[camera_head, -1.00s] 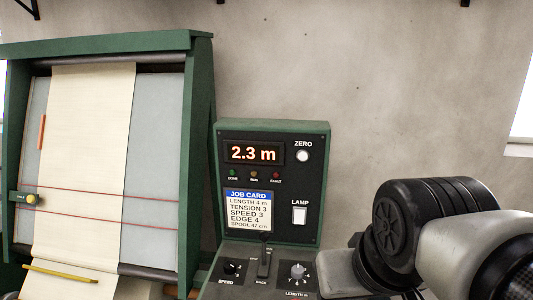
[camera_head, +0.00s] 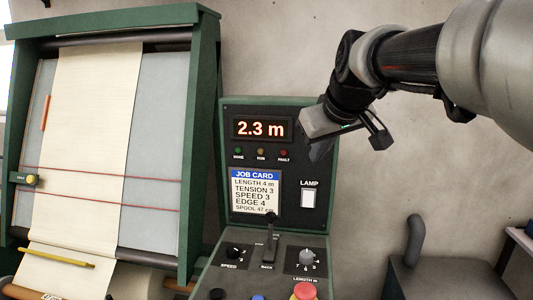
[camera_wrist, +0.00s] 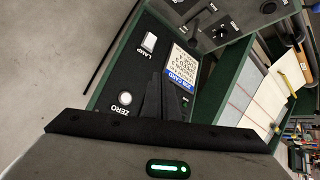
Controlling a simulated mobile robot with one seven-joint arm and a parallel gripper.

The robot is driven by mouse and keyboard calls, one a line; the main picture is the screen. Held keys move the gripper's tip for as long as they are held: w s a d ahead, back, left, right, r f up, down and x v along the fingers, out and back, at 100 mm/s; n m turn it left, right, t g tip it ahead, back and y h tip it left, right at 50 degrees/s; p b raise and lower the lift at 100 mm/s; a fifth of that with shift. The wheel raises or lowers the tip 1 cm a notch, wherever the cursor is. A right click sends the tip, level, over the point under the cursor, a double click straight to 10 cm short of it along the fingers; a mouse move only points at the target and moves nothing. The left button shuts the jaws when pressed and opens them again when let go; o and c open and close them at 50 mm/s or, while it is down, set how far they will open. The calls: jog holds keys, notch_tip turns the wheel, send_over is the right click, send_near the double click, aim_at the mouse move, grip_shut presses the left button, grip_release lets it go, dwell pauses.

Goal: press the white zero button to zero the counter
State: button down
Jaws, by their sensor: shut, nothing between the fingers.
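The counter display (camera_head: 261,128) on the green-framed control panel reads 2.3 m. The white zero button (camera_wrist: 125,98) shows in the wrist view, beside the ZERO label. In the head view my gripper hides the button and its label. My gripper (camera_head: 314,151) is in front of the panel's upper right part. In the wrist view its dark fingers (camera_wrist: 154,80) are together with nothing between them. They appear beside the button, on the job card side; I cannot tell whether they touch the panel.
A white lamp switch (camera_head: 308,198) and a job card (camera_head: 255,192) sit lower on the panel. Below are a lever (camera_head: 271,235), knobs and a red button (camera_head: 304,291). A green-framed cloth machine (camera_head: 203,130) stands to the left.

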jog(key=w+n+b, duration=0.1)
jog(key=w, duration=0.5)
jog(key=shift+t, duration=0.4)
jog(key=shift+d, duration=0.1)
jog(key=w+d+p, duration=0.1)
jog(key=w+p, duration=0.4)
jog(key=w, duration=0.3)
jog(key=shift+w+d, duration=0.3)
jog(key=shift+d, duration=0.1)
jog(key=shift+w+r, duration=0.1)
dwell(1.2)
jog(key=shift+w, duration=0.3)
